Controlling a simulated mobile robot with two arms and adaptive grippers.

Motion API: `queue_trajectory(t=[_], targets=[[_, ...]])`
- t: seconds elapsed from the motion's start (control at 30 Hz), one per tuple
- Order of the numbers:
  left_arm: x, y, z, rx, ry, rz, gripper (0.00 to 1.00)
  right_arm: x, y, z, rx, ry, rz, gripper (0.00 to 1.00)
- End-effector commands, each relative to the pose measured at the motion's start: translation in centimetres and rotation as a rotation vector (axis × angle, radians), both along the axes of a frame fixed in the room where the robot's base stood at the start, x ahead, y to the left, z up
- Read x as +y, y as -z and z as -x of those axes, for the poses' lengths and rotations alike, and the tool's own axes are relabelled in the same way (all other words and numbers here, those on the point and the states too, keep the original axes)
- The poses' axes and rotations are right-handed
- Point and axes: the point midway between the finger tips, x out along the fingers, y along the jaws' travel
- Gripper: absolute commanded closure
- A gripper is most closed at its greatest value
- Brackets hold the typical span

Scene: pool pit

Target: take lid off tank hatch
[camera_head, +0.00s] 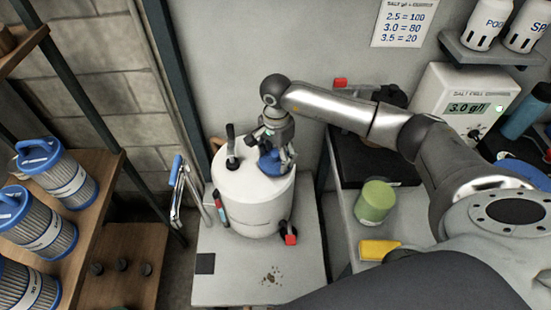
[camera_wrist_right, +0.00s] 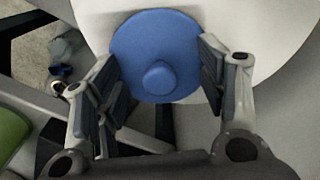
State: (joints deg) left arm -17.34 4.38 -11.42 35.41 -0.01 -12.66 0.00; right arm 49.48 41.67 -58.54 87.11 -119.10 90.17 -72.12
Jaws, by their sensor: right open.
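The white tank (camera_head: 252,197) stands upright on a light grey bench top. Its blue round lid (camera_head: 270,160) is on top of the tank, partly hidden behind my right gripper (camera_head: 277,158). My right gripper (camera_wrist_right: 160,85) is open, with one finger on each side of the lid. I cannot tell whether either finger touches it. The hatch opening under the lid is hidden. My left gripper is not in view.
A black handle (camera_head: 231,148) stands up from the tank top, left of the lid. A red-handled valve (camera_head: 290,238) sticks out low on the tank. A green tub (camera_head: 374,203) and yellow block (camera_head: 379,250) are to the right. Filter cartridges (camera_head: 55,170) fill the left shelf.

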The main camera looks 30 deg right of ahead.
Motion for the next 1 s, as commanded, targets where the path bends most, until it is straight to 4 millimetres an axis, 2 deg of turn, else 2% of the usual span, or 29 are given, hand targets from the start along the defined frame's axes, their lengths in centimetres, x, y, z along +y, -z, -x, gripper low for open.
queue_trajectory(t=[0.03, 0.3, 0.33, 0.6, 1.0], targets=[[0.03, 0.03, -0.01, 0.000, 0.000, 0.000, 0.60, 0.02, 0.22, 0.06, 0.001, 0.000, 0.000, 0.53], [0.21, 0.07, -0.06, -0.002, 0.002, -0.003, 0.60, 0.08, 0.42, 0.06, 0.000, 0.000, -0.001, 0.87], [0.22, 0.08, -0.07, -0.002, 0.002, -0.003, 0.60, 0.09, 0.44, 0.06, 0.000, 0.000, -0.001, 0.89], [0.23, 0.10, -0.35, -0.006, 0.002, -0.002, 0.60, 0.13, 0.69, 0.19, 0.003, -0.001, -0.001, 0.97], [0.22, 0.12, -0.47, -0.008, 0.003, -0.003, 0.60, 0.19, 0.83, 0.32, 0.008, -0.002, -0.001, 1.00]])
